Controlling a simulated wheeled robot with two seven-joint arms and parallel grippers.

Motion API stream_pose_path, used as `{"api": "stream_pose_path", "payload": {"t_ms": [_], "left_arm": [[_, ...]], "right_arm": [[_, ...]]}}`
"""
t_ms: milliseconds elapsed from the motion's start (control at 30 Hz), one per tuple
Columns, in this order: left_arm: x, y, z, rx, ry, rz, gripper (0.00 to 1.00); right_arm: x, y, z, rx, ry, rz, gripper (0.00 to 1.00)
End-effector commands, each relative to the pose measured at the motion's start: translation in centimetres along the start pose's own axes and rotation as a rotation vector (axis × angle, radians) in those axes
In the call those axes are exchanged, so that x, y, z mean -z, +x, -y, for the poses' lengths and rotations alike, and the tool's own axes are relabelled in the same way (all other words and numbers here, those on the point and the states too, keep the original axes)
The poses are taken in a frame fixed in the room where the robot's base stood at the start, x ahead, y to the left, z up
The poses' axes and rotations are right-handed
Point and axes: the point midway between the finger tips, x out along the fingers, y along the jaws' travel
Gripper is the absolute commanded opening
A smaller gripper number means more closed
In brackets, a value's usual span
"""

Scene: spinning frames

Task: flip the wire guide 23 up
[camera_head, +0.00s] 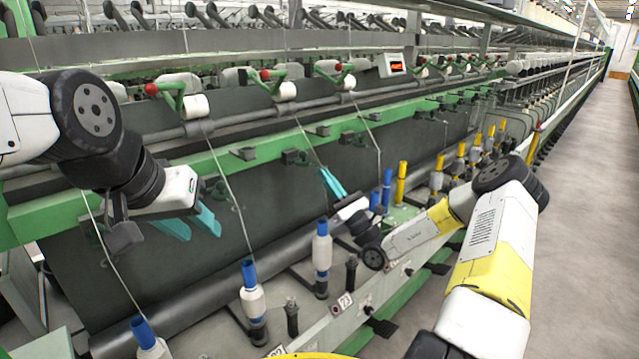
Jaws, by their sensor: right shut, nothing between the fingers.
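Small dark wire guides sit along the green rail (150,180). One guide (243,153) is left of centre, another (294,157) is above my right gripper, and a third (364,138) is further right. No number shows on them, so I cannot tell which is 23. A plate marked 23 (345,302) is on the lower front rail. My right gripper (326,172) is shut and empty, its teal fingers pointing up just below the rail. My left gripper (192,232) is open and empty, in front of the dark panel at the left.
Bobbins with blue tops, such as this one (321,250), stand along the lower rail. Yarn strands run down from the rollers (196,106). Red-knobbed green levers (170,95) are above. A clear aisle floor (580,220) lies at the right.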

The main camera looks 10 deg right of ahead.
Motion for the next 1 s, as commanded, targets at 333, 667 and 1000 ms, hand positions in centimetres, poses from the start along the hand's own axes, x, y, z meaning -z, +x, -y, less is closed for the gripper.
{"api": "stream_pose_path", "payload": {"t_ms": [333, 667, 1000], "left_arm": [[0.0, 0.0, 0.0, 0.000, 0.000, 0.000, 0.36], [0.0, 0.0, 0.0, 0.000, 0.000, 0.000, 0.36], [0.0, 0.0, 0.0, 0.000, 0.000, 0.000, 0.36]], "right_arm": [[-3.4, 2.9, 0.1, -0.011, -0.004, -0.318, 0.00], [-5.4, 6.6, 0.2, -0.015, 0.001, -0.624, 0.00], [-5.9, 9.6, 0.3, -0.016, 0.014, -0.757, 0.00]]}}
